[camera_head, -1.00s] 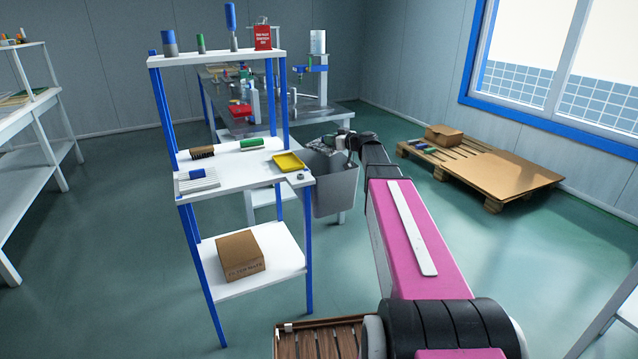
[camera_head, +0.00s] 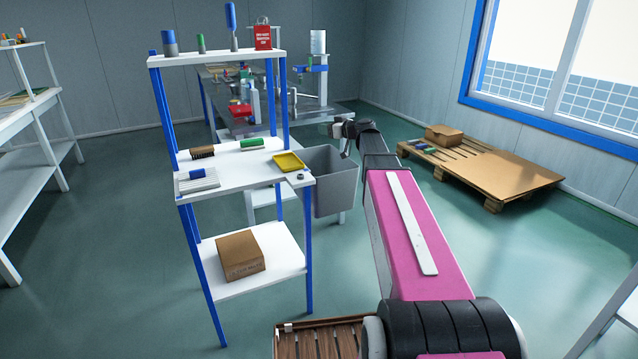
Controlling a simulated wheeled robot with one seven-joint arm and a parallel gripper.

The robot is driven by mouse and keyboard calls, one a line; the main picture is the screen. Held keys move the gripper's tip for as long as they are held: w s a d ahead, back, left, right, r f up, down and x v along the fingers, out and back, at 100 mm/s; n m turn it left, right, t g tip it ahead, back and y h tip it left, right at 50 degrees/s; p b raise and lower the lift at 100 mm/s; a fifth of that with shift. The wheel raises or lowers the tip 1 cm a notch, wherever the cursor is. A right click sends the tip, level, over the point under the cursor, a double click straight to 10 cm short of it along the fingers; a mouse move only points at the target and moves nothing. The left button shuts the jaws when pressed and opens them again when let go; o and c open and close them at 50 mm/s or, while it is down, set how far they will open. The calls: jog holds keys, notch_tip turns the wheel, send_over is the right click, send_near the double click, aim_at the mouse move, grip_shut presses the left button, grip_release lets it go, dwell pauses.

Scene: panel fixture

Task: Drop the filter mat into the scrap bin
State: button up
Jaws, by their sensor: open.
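The scrap bin (camera_head: 337,190) is a grey, open-topped bin just right of the white shelf unit. My gripper (camera_head: 344,150) is small and partly hidden by my own arm; it is above the bin's right rim, open, with nothing visible in it. I cannot make out the filter mat for certain. The inside of the bin is mostly hidden from this angle.
The white shelf unit (camera_head: 240,172) with blue posts holds a yellow tray (camera_head: 289,162), a brush (camera_head: 202,152), a light slatted piece (camera_head: 198,180) and a cardboard box (camera_head: 240,256). A pallet (camera_head: 490,170) lies at right. The floor between is clear.

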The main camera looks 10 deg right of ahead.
jog(key=s+a+r, duration=0.5)
jog(key=a+r, duration=0.1)
jog(key=a, duration=0.2)
jog(key=shift+a, duration=0.3)
